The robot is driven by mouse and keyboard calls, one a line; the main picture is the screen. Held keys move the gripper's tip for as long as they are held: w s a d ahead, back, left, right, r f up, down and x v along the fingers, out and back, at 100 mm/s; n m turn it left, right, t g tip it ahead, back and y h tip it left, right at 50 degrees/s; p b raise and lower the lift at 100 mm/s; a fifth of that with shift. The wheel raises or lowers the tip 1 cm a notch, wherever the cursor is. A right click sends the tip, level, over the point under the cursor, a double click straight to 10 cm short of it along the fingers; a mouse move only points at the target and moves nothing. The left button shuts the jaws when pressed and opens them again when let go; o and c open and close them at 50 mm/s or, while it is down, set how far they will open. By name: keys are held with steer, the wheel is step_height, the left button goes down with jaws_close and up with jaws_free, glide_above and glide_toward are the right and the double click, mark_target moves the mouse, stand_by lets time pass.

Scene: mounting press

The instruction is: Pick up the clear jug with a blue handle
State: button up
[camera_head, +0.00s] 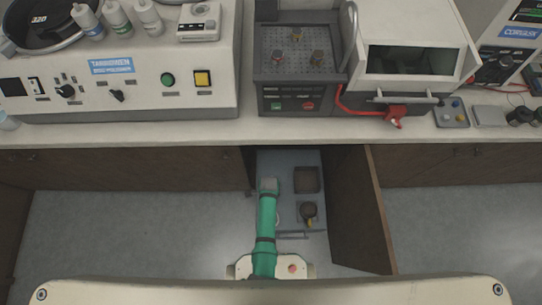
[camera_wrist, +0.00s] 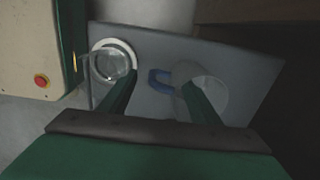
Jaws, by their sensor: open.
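The clear jug (camera_wrist: 213,92) with a blue handle (camera_wrist: 158,79) stands on a grey surface in the wrist view. Its handle points left, toward the space between my fingers. My gripper (camera_wrist: 159,82) is open, with one green finger on each side of the handle in the picture. The right finger overlaps the jug's body. I cannot tell whether either finger touches it. In the head view my green arm reaches down into the open cabinet, and I cannot make out the jug there.
A second clear vessel (camera_wrist: 112,62) with a pale rim stands left of the left finger. The cabinet's open door (camera_head: 357,210) stands right of my arm. The counter (camera_head: 200,132) overhangs above.

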steer(key=shift+w+a+f, duration=0.1)
steer(key=shift+w+f, duration=0.05)
steer(key=shift+f, duration=0.9)
steer(key=shift+w+a+f, duration=0.1)
steer(key=shift+w+f, duration=0.05)
steer(key=shift+f, duration=0.85)
steer(key=shift+d, duration=0.1)
steer(key=shift+c, duration=0.3)
steer(key=c, duration=1.3)
